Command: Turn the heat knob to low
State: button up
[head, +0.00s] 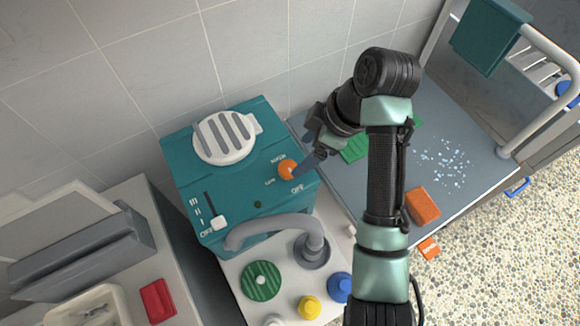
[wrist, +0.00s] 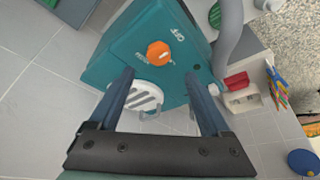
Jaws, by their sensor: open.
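The orange heat knob (head: 287,170) sits on the top of the teal dryer box (head: 240,190), with labels around it; OFF is the clearest. The knob also shows in the wrist view (wrist: 158,53), just beyond and between my fingertips. I cannot tell which label it points to. My gripper (head: 299,170) is beside the knob at the box's right side in the head view. In the wrist view my gripper (wrist: 159,76) has its two blue fingers wide apart with nothing between them. I cannot tell whether a finger touches the knob.
A round white vent (head: 226,137) and a slider (head: 219,222) share the box's panel. A grey hose (head: 275,228) arches in front of it. A green brush (head: 261,280) and bottle caps are nearby. A blue-grey table (head: 440,150) with an orange block (head: 422,205) lies right.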

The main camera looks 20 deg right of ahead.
aim_at(288, 167)
jog(key=x, duration=0.8)
jog(key=shift+d+b, duration=0.15)
jog(key=shift+b, duration=0.2)
jog(key=shift+r, duration=0.1)
jog(key=shift+c, duration=0.2)
grip_shut()
